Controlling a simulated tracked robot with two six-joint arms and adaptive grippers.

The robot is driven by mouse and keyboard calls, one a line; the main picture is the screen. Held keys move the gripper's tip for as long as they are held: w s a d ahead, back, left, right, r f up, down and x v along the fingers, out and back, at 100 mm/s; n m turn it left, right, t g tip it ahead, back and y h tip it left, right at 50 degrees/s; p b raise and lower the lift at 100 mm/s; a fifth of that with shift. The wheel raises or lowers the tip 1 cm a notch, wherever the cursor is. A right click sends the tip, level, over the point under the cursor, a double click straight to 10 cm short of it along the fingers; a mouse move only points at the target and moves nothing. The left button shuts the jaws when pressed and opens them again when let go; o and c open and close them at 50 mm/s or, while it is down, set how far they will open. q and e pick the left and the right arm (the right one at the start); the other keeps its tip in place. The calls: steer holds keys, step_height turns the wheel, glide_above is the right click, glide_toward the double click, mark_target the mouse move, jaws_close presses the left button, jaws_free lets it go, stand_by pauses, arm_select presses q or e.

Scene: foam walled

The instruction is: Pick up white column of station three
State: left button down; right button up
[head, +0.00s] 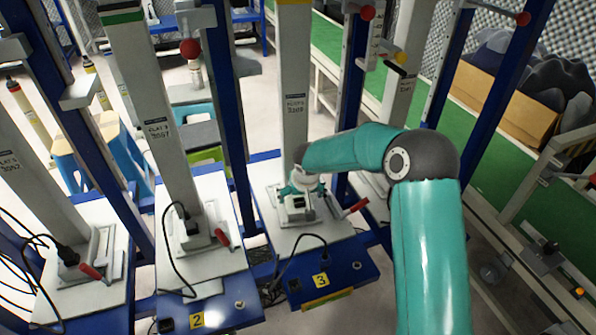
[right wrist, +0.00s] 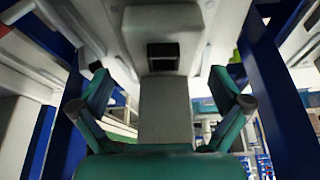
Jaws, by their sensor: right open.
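The white column (head: 293,80) of station three stands upright on a white base plate (head: 320,238), above the yellow label 3 (head: 320,281). My right gripper (head: 303,187) is at the column's lower end, and my teal arm comes in from the right. In the right wrist view my right gripper (right wrist: 160,82) is open, with one teal finger on each side of a white upright part (right wrist: 165,112) that has a dark rectangular opening block in front of it. I cannot tell whether the fingers touch it. My left gripper is not in view.
The station two column (head: 150,90) stands to the left, with another column (head: 35,165) farther left. Blue posts (head: 232,110) rise between the stations. A red-handled clamp (head: 352,207) sits beside the column's foot. Black cables lie at the front. A cardboard box (head: 500,105) is at the right.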

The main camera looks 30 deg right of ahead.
mark_target(298, 199)
steer(key=x, duration=0.2)
steer(key=b+x, duration=0.1)
steer(key=x, duration=0.2)
steer(key=shift+w, duration=0.35)
steer(key=c, duration=1.5)
steer(key=shift+w+r, duration=0.15)
steer(key=shift+r, duration=0.1)
steer(key=shift+c, duration=0.9)
